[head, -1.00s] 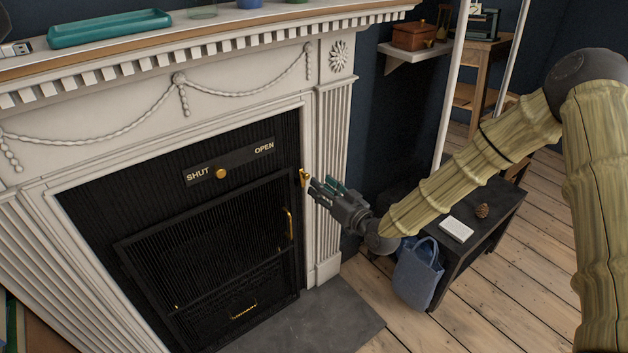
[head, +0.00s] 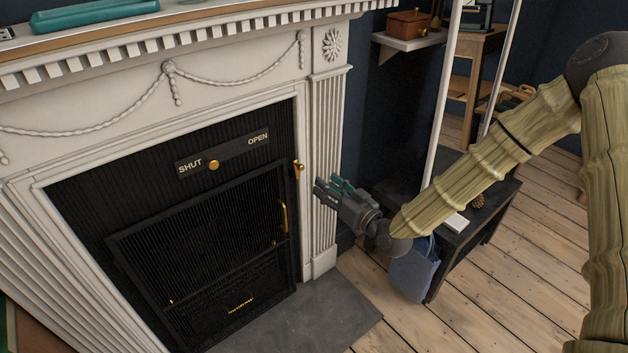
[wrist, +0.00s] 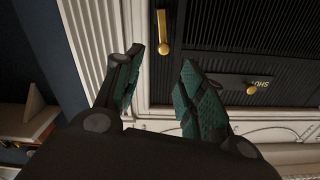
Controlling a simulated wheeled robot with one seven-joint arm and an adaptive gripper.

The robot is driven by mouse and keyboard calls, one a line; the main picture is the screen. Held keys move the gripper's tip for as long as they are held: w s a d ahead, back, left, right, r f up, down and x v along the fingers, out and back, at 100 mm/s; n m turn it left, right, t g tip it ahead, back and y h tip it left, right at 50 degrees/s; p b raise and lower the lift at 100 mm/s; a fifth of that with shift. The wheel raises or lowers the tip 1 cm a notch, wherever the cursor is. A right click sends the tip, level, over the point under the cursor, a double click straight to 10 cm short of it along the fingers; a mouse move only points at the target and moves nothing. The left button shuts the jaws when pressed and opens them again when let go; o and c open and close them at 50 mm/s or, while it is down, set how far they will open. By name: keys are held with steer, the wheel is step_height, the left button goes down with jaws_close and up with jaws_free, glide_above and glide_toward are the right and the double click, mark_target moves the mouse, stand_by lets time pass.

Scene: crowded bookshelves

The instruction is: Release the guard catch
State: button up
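The black fireplace guard (head: 190,255) stands closed in the white surround, with an upright brass handle (head: 284,216) on its right side. A small brass catch (head: 298,168) sits on the right edge of the opening. In the wrist view, which is nearly upside down, a brass bar that looks like this catch (wrist: 162,30) shows beyond the fingers. My gripper (head: 322,190) is right of the catch and apart from it. Its green-padded fingers (wrist: 160,85) are parted, with nothing between them. A plate marked SHUT and OPEN has a brass knob (head: 214,165) nearer SHUT.
The fluted white pilaster (head: 327,170) stands just behind my gripper. A low black table (head: 478,228) with a blue bag (head: 413,272) is below my arm at right. A white post (head: 440,110) rises behind the arm. The grey hearth (head: 310,318) is clear.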

mark_target(302, 169)
steer(key=n+b, duration=0.1)
steer(key=b, duration=0.2)
steer(key=n+b, duration=0.1)
steer(key=b, duration=0.1)
steer(key=a+b, duration=0.1)
steer(key=b, duration=0.2)
steer(key=shift+w+f+n+b, duration=0.2)
steer(key=shift+f+n+b, duration=0.1)
steer(key=shift+n, duration=0.1)
steer(key=b+x, duration=0.1)
steer(key=x, duration=1)
steer(key=shift+s+r, duration=0.1)
